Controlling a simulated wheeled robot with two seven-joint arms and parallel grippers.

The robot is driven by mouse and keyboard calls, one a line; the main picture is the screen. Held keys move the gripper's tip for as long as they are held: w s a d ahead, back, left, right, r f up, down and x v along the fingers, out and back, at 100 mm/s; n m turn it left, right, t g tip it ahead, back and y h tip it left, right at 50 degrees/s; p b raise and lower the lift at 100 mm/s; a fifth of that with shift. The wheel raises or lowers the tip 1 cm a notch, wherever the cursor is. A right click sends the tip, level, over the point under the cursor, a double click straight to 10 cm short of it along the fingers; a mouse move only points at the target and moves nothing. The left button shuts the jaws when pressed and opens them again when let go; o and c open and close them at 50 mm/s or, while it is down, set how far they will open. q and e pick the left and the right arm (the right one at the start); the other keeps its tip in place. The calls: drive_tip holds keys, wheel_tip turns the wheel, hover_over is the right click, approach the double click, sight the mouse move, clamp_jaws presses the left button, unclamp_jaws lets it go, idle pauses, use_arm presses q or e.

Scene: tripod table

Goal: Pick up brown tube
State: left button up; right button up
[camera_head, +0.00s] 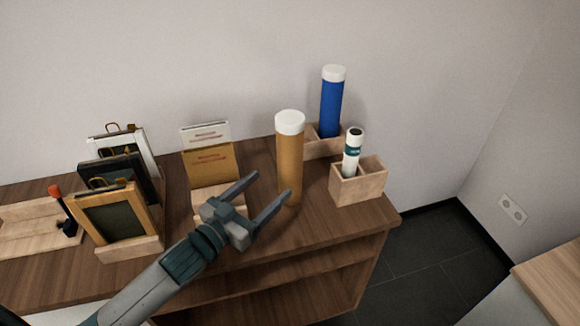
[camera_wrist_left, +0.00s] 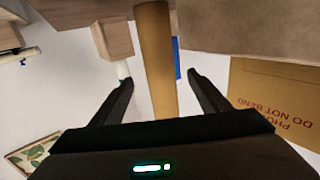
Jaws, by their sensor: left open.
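The brown tube (camera_head: 290,155) has a white cap and stands upright near the middle of the table top, in front of the blue tube. My left gripper (camera_head: 271,183) is open, low beside the tube on its near left side, with its fingers pointing toward it. In the left wrist view the brown tube (camera_wrist_left: 156,50) appears between the two spread fingers (camera_wrist_left: 161,80), running from the top edge down past the fingertips. Nothing is held. I cannot tell whether a finger touches the tube. My right gripper is in neither view.
A blue tube (camera_head: 331,103) stands in a wooden holder (camera_head: 322,149) behind. A white tube (camera_head: 352,158) stands in a wooden box (camera_head: 359,185) to the right. A card stand (camera_head: 208,160) and framed pictures (camera_head: 115,215) are to the left. The table's right edge is near.

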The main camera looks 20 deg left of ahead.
sight(282, 174)
use_arm(q)
drive_tip(key=x, duration=0.4)
drive_tip(key=shift+w+d+p, duration=0.1)
drive_tip(key=shift+w+p, duration=0.2)
drive_tip(key=shift+p, duration=0.05)
drive_tip(key=shift+w, duration=0.25)
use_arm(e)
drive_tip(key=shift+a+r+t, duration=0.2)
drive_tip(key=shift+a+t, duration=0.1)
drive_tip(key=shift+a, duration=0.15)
use_arm(q)
drive_tip(key=shift+d, duration=0.1)
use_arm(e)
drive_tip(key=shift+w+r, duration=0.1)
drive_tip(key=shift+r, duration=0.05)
use_arm(q)
drive_tip(key=shift+w, duration=0.25)
drive_tip(key=p+x, duration=0.1)
drive_tip(key=x, duration=0.3)
drive_tip(key=shift+d+f, duration=0.1)
drive_tip(key=shift+w+d, duration=0.15)
drive_tip(key=shift+w, duration=0.15)
drive_tip(key=shift+f, duration=0.1)
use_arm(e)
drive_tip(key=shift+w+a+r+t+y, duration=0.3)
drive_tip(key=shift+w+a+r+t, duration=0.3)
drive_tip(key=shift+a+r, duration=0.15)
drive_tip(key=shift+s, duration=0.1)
